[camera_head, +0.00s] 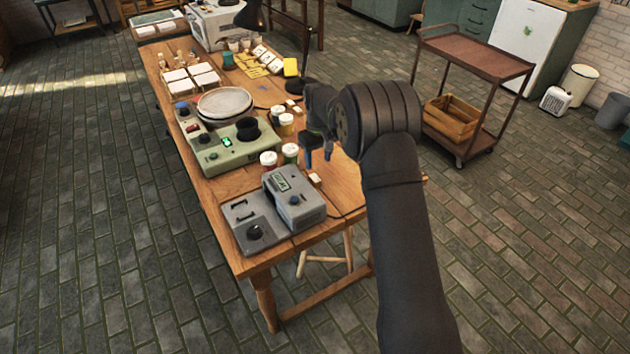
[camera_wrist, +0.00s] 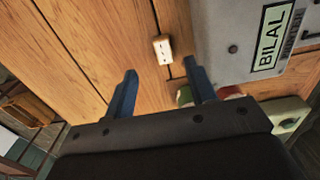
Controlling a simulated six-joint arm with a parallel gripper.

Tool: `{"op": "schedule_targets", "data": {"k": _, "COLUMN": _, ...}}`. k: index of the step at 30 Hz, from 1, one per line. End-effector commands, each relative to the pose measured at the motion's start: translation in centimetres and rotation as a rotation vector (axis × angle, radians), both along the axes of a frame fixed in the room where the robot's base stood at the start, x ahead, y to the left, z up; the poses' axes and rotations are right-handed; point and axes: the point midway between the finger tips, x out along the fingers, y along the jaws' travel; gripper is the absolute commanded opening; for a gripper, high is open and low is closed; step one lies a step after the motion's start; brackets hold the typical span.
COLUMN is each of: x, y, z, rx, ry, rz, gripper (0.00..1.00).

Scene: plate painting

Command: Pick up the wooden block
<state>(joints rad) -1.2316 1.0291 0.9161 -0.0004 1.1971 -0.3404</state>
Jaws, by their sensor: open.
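A small pale block (camera_wrist: 162,49) with dark dots on its face lies on the wooden table (camera_wrist: 90,30) in the wrist view. It looks like the wooden block, and it also shows in the head view (camera_head: 315,179) to the right of the grey device. My gripper (camera_wrist: 160,68) is open and empty, with blue fingers spread. In the wrist view the block appears just beyond the fingertips, roughly between them. In the head view my gripper (camera_head: 318,156) hangs above the table close to the block, apart from it.
A grey labelled device (camera_head: 280,210) stands left of the block. A green device with a plate (camera_head: 225,103) is further back. A dark cable runs over the table by the block. The table's right edge is near.

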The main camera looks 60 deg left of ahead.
Motion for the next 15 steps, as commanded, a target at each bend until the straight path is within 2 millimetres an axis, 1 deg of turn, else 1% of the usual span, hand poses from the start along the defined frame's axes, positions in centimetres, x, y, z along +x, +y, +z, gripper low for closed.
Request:
{"op": "schedule_targets", "data": {"k": 1, "x": 0.0, "y": -0.1, "z": -1.1, "rx": -0.002, "ry": 0.001, "rz": 0.000, "gripper": 0.51}}
{"op": "schedule_targets", "data": {"k": 4, "x": 0.0, "y": 0.0, "z": -2.6, "rx": -0.001, "ry": 0.001, "rz": -0.001, "gripper": 0.51}}
{"op": "schedule_targets", "data": {"k": 6, "x": 0.0, "y": 0.0, "z": -3.2, "rx": -0.001, "ry": 0.001, "rz": -0.001, "gripper": 0.51}}
{"op": "schedule_targets", "data": {"k": 12, "x": -0.1, "y": 0.0, "z": -4.1, "rx": 0.000, "ry": 0.000, "rz": -0.001, "gripper": 0.51}}
{"op": "schedule_targets", "data": {"k": 15, "x": -0.2, "y": 0.1, "z": -5.3, "rx": -0.001, "ry": 0.001, "rz": -0.001, "gripper": 0.51}}
